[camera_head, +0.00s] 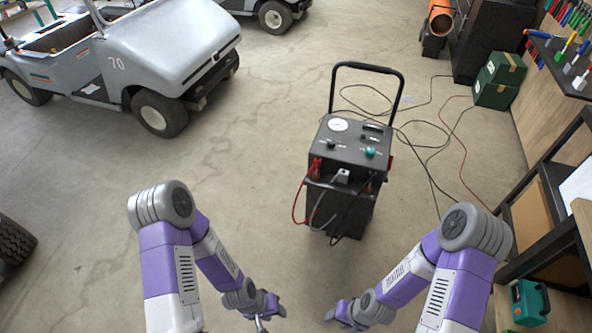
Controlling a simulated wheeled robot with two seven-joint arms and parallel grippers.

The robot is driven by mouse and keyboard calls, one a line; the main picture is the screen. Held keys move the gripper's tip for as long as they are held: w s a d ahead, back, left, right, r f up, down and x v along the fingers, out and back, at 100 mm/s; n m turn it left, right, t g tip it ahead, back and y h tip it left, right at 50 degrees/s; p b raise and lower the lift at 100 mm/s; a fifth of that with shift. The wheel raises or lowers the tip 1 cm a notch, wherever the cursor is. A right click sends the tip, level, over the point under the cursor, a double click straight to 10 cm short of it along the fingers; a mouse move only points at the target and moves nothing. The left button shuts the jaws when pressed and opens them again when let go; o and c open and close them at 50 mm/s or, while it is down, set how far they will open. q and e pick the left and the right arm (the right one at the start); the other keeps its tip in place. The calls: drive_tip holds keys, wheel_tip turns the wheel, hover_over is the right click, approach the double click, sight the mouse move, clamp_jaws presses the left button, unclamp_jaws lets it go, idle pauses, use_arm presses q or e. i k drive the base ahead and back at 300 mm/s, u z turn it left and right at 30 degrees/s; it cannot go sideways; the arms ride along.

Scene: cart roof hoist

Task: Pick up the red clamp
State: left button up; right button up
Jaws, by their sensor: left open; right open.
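A black wheeled charger unit (345,160) with a tall handle stands upright on the floor ahead of me. The red clamp (316,168) is small and sits at the left side of the unit's front, with a red cable (296,205) looping down from it. My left gripper (270,316) is open and empty, low in the picture, nearer to me than the unit. My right gripper (334,316) is also open and empty. Both are apart from the red clamp.
A grey cart (165,50) numbered 70 stands at the upper left. Cables (430,145) lie on the floor behind and right of the unit. Green boxes (499,80) and a shelf (555,175) line the right. The floor between my grippers and the unit is clear.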

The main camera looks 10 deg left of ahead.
sight(316, 171)
drive_tip(key=u, duration=0.45)
drive_tip(key=i, duration=1.45)
drive_tip(key=u, duration=0.15)
